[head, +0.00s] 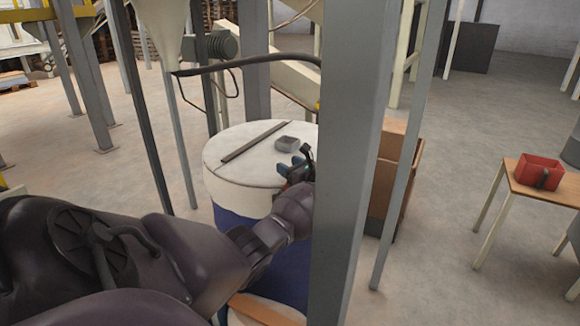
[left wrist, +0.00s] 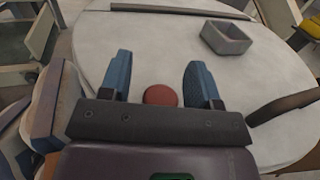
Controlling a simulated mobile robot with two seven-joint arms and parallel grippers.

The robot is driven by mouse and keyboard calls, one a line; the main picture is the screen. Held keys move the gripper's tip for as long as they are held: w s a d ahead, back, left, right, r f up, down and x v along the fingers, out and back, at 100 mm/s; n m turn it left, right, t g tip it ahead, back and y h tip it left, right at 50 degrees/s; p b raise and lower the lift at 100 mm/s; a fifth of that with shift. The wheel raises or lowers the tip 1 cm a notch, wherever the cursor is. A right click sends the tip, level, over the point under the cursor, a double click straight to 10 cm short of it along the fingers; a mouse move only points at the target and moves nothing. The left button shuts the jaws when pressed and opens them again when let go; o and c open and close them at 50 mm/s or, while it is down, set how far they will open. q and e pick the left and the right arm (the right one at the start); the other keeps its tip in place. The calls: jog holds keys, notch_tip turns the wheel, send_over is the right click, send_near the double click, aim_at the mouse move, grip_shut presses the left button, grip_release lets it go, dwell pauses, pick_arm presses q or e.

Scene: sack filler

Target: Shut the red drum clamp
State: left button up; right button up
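A drum with a white top (head: 235,158) and a blue body stands in the middle of the head view. A round red piece (left wrist: 160,95) shows between my left fingers in the left wrist view, with a gap on each side. I cannot tell whether it is part of the clamp. A dark bar (left wrist: 285,107) crosses the rim to its right; its far end is cut off. My left gripper (head: 290,166) is open at the right side of the drum top, its blue fingers apart, also in the left wrist view (left wrist: 158,64). My right gripper is not in view.
A grey open box (head: 288,143) and a thin dark strip (head: 254,141) lie on the drum top. A grey upright post (head: 345,170) stands right of my left gripper and hides part of the drum. A red bin (head: 538,172) sits on a wooden table at the right.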

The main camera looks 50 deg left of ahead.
pick_arm(q)
jog(key=d+p, duration=0.1)
jog(key=d, duration=1)
dwell(0.3)
